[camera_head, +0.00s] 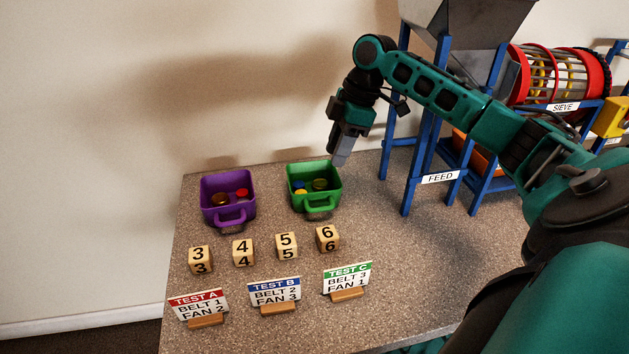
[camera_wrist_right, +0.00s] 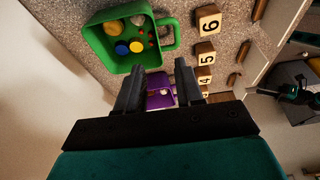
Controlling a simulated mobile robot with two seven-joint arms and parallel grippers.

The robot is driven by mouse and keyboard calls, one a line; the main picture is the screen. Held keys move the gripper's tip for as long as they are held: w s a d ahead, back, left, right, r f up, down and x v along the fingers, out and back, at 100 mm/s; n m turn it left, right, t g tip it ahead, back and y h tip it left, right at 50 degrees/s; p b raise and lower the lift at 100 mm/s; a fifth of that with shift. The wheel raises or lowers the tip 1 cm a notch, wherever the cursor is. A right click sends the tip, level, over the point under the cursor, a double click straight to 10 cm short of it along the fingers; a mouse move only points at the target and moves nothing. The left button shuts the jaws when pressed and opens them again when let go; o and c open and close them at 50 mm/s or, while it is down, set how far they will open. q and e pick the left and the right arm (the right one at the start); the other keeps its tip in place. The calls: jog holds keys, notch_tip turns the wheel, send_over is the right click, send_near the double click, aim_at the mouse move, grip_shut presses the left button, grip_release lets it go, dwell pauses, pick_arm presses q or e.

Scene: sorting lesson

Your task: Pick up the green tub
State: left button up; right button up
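The green tub (camera_head: 316,202) stands on the speckled table, right of the purple tub (camera_head: 228,203). It holds several small coloured discs. In the right wrist view the green tub (camera_wrist_right: 100,58) is at the upper left, its handle toward the number blocks. My right gripper (camera_head: 340,160) is above and slightly right of the green tub's back edge, apart from it. In the wrist view its two fingers (camera_wrist_right: 158,92) are spread with nothing held between them; the purple tub (camera_wrist_right: 160,98) shows beyond the gap. My left gripper is not in view.
Several wooden number blocks (camera_head: 286,246) stand in a row in front of the tubs. Test cards on wooden stands (camera_head: 274,292) are nearer the front edge. A blue feed frame (camera_head: 418,180) and a red sieve drum (camera_head: 555,75) stand to the right. A wall is behind.

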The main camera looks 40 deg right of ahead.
aim_at(318, 194)
jog(key=b+x, duration=0.2)
jog(key=x, duration=0.4)
jog(key=b+x, duration=0.1)
jog(key=x, duration=0.6)
jog(key=shift+w+d+b, duration=0.1)
jog(key=shift+w+b, duration=0.15)
jog(key=shift+b, duration=0.1)
jog(key=shift+r, duration=0.1)
grip_shut()
